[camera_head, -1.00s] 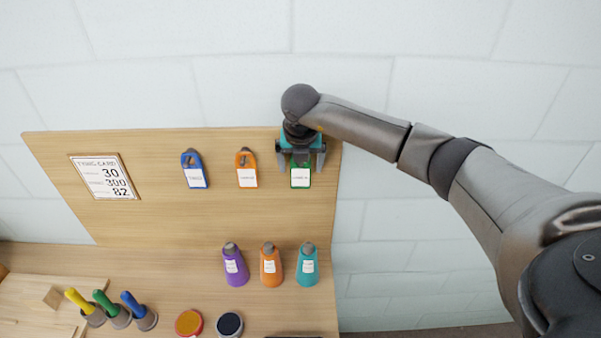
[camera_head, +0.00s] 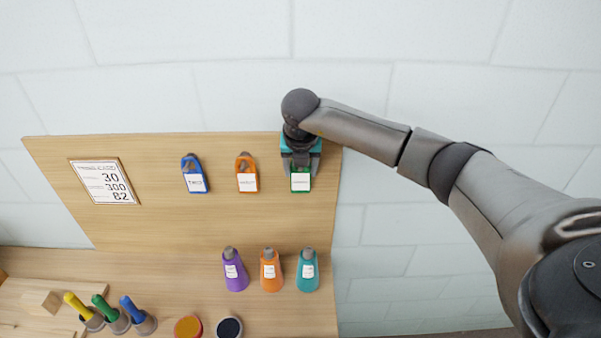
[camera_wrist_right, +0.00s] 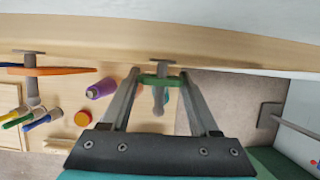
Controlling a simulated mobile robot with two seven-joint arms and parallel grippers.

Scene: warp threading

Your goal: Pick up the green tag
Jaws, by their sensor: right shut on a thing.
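The green tag (camera_head: 300,182) with a white label hangs on the wooden board at its right end. My right gripper (camera_head: 300,168) is at the top of the tag and shut on it. In the right wrist view the tag shows edge-on as a green strip (camera_wrist_right: 160,80) between the fingertips of my right gripper (camera_wrist_right: 158,84), in front of a grey peg (camera_wrist_right: 160,66). Whether the tag is still on the peg cannot be told. My left gripper is not in view.
A blue tag (camera_head: 195,178) and an orange tag (camera_head: 247,178) hang to the left. A card (camera_head: 104,182) is at the board's left. Purple (camera_head: 235,272), orange (camera_head: 269,270) and teal (camera_head: 308,271) bottles stand below. Pale wall lies right of the board.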

